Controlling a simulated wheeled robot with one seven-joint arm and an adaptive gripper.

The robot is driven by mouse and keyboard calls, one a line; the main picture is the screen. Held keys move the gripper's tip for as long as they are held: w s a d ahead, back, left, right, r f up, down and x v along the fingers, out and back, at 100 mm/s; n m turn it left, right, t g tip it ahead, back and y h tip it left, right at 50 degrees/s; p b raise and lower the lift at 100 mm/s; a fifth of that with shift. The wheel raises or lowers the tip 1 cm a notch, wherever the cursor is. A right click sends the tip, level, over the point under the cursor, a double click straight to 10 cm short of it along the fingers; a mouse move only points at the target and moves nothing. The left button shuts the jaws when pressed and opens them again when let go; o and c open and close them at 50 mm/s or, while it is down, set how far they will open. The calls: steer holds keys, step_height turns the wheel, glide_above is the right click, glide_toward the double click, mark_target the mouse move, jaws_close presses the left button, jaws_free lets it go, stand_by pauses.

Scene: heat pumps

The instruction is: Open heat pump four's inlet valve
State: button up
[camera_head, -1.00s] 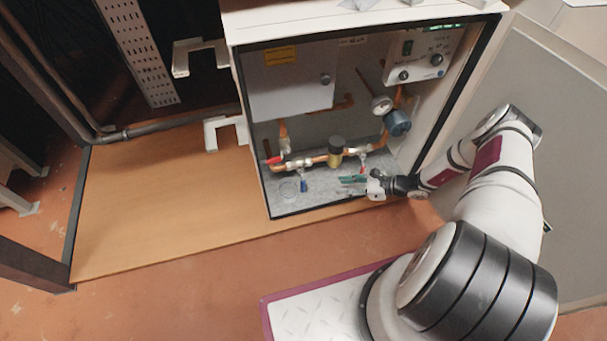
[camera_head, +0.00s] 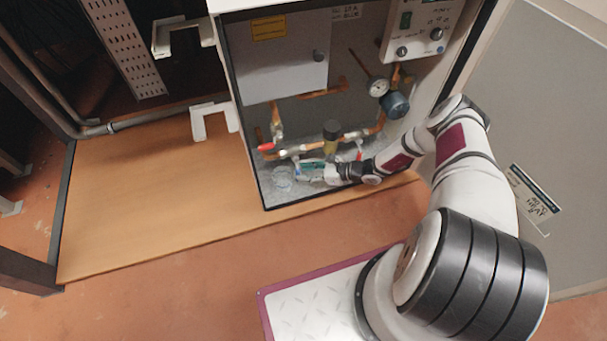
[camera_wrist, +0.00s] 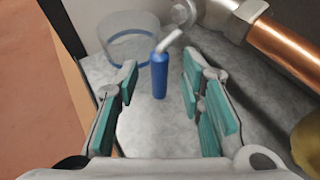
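The heat pump cabinet (camera_head: 222,75) stands open, with copper pipes and valves low inside. In the wrist view a blue valve handle (camera_wrist: 160,76) on a bent metal stem hangs from a silver fitting (camera_wrist: 240,16) on the copper pipe (camera_wrist: 288,46). My gripper (camera_wrist: 160,90) is open, with teal pads on either side of the blue handle and some space to each side; I see no contact. In the head view my gripper (camera_head: 302,170) is inside the cabinet near its floor, below the pipe, and largely hides the blue handle. A red handle (camera_head: 266,147) sits left on the pipe.
A clear round cup with a blue band (camera_wrist: 128,42) stands left of the handle on the cabinet floor. The cabinet's frame edge (camera_wrist: 66,30) is close at left.

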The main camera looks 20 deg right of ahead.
steer(key=shift+w+a+f, duration=0.15)
steer(key=shift+w+a, duration=0.1)
steer(key=shift+a, duration=0.2)
jaws_close()
